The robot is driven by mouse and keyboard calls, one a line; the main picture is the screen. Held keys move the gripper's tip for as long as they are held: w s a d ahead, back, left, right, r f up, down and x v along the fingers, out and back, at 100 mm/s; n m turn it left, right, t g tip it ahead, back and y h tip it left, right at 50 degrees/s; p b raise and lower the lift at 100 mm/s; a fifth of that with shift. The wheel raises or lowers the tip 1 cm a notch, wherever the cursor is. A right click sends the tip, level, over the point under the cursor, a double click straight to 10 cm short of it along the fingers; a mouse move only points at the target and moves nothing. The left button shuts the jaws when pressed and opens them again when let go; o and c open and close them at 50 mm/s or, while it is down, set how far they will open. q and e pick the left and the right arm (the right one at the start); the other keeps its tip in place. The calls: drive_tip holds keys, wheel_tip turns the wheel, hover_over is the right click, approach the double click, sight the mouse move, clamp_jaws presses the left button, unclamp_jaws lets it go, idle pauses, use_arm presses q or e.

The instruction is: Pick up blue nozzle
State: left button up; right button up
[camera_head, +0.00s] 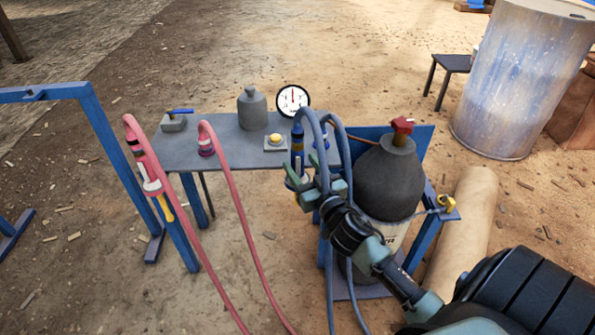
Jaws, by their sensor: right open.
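The blue nozzle (297,138) hangs upright at the front right edge of the grey table (230,150), with a blue hose (345,160) looping from its top. My right gripper (314,180) reaches in from the lower right. It is open, with its fingers at the lower part of the nozzle. I cannot tell whether the fingers touch the nozzle or stand just in front of it. The nozzle's lower end is partly hidden by the gripper. My left gripper is not in view.
A dark gas cylinder (380,180) with a red valve (402,125) stands right beside my right gripper. A red nozzle (150,185) on a pink hose hangs at the table's left. A gauge (293,100), a yellow button (275,140) and a grey bottle (252,108) are on the table.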

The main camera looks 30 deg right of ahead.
drive_tip(key=w, duration=0.5)
drive_tip(key=shift+w+d+r, duration=0.1)
drive_tip(key=shift+w+d, duration=0.2)
drive_tip(key=shift+d, duration=0.1)
drive_tip(key=shift+r, duration=0.1)
clamp_jaws()
